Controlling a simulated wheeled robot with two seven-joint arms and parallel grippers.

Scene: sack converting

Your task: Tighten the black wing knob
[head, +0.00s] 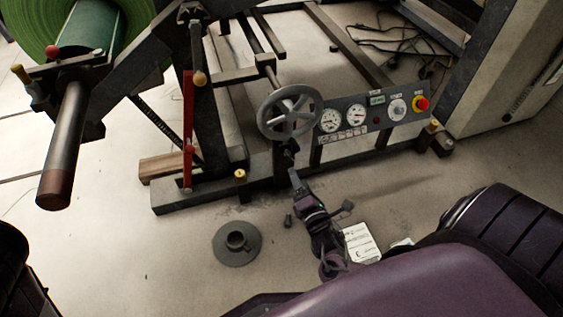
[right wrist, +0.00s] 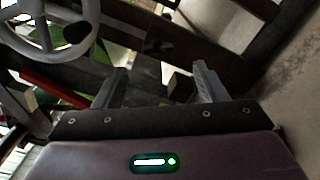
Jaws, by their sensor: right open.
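A small dark shape that looks like the black wing knob (head: 289,151) sits on the machine frame just below the grey handwheel (head: 290,112). A dark lobed shape, likely the same knob (right wrist: 158,43), shows ahead of the fingers in the right wrist view. It is dim against the dark frame, so its angle cannot be told. My right gripper (head: 298,184) points up toward it from below, a little short of it. In the right wrist view its two fingers (right wrist: 160,80) stand apart, with no held thing visible. My left gripper is not in view.
The gauge panel (head: 370,113) with a red emergency button (head: 422,103) is right of the handwheel. A red bar (head: 188,130) stands to its left.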

